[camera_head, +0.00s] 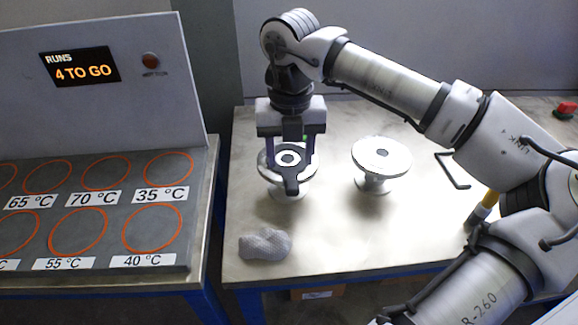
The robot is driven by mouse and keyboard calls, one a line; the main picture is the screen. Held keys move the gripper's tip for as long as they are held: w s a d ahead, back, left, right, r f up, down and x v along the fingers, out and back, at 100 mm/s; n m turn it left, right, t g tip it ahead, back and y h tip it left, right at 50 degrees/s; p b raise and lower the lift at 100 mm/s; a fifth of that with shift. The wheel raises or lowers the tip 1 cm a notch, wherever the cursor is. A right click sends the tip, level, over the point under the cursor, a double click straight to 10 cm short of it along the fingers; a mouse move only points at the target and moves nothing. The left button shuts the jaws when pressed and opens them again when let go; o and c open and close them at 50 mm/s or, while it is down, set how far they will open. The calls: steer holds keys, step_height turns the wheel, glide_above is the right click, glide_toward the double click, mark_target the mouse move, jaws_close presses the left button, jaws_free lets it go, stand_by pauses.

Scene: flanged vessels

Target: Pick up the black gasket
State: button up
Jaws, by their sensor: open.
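My gripper (291,178) points down over the left flanged vessel, its dark fingers apart. The left vessel (269,174) is a pale metal spool with a round top flange, partly covered by my fingers. Dark material around a pale ring with a dark centre shows on that flange. It may be the black gasket, but I cannot clearly separate it from my dark fingers. I cannot tell whether the fingers touch it.
A grey mesh-textured lump (265,244) lies at the table's front left. A yellow-and-grey tool (484,208) and a bent dark rod (453,171) lie on the right. A temperature-marked panel (110,215) with orange rings stands at left.

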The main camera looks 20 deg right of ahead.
mark_target(292, 180)
steer(key=shift+s+f+p, duration=0.15)
steer(key=shift+f+p, duration=0.4)
steer(key=shift+f, duration=0.9)
steer(key=shift+s+f+p, duration=0.1)
steer(key=shift+f+p, duration=0.45)
steer(key=shift+f, duration=0.9)
steer(key=shift+d, duration=0.1)
steer(key=c, duration=1.1)
